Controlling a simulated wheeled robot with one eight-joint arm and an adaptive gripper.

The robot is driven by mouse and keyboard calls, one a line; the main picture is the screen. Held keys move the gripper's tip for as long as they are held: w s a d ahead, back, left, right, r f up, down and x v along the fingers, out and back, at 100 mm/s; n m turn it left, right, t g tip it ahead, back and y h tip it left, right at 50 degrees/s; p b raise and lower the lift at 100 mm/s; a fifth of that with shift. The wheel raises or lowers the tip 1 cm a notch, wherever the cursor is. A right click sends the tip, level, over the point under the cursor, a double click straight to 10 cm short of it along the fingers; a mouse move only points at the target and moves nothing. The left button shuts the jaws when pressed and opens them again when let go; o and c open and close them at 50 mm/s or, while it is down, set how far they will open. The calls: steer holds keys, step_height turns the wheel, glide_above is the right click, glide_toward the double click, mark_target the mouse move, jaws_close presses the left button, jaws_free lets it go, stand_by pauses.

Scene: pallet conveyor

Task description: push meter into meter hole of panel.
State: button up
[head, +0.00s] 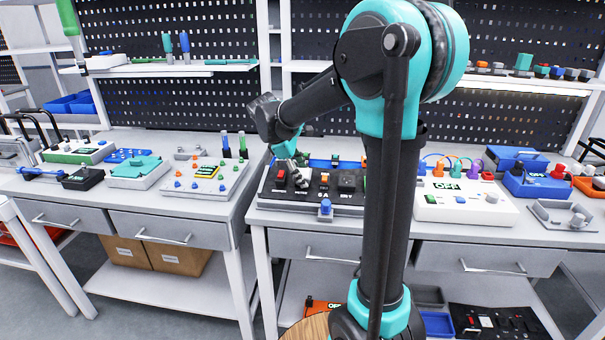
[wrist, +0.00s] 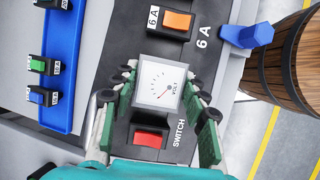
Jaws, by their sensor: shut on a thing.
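The meter is over the dark panel (wrist: 113,50), between a red switch (wrist: 150,139) and an orange 6 A switch (wrist: 176,21). The meter hole is hidden beneath it, and I cannot tell how deep the meter sits. In the head view my gripper (head: 298,178) is low over the panel (head: 268,197) on the bench, and the meter is hard to make out.
A blue rack (wrist: 66,75) with small green and blue switches lies beside the panel. A blue clamp (head: 326,207) grips the panel's front edge. A white box (head: 455,208) stands at right, and another light panel (head: 200,190) is on the left bench. A wooden barrel (wrist: 290,55) stands beyond the edge.

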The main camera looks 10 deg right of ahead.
steer(key=shift+w+f, duration=0.1)
steer(key=shift+f, duration=0.3)
steer(key=o, duration=1.2)
steer(key=v, duration=1.2)
steer(key=shift+f, duration=0.1)
